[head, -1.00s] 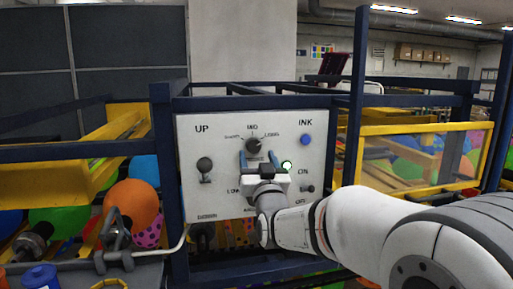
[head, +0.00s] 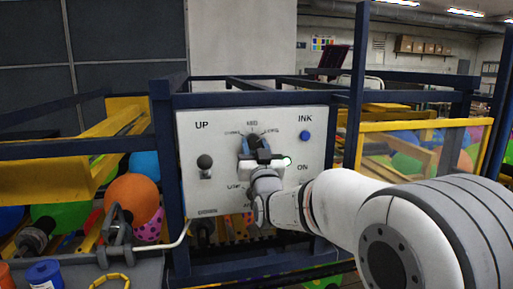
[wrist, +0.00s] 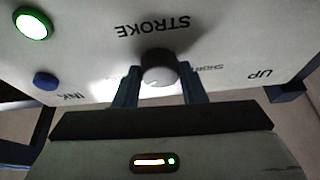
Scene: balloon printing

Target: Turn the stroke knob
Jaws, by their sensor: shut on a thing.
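The stroke knob (wrist: 159,68) is a round dark-grey knob on the white control panel (wrist: 90,35), near the upside-down STROKE lettering in the wrist view. My gripper (wrist: 157,88) has one dark-blue finger on each side of it and is shut on it. In the head view, the knob (head: 254,141) is at the panel's upper middle, below MID and between SHORT and LONG. My gripper (head: 255,147) reaches it from below and partly covers it. The knob's exact pointer direction is hard to tell.
The panel also bears an UP/DOWN lever (head: 205,164) at left, a blue INK button (head: 305,136) at upper right and a lit green light (head: 287,161). Dark-blue frame posts (head: 168,190) flank it. Balloons (head: 131,198) lie at left.

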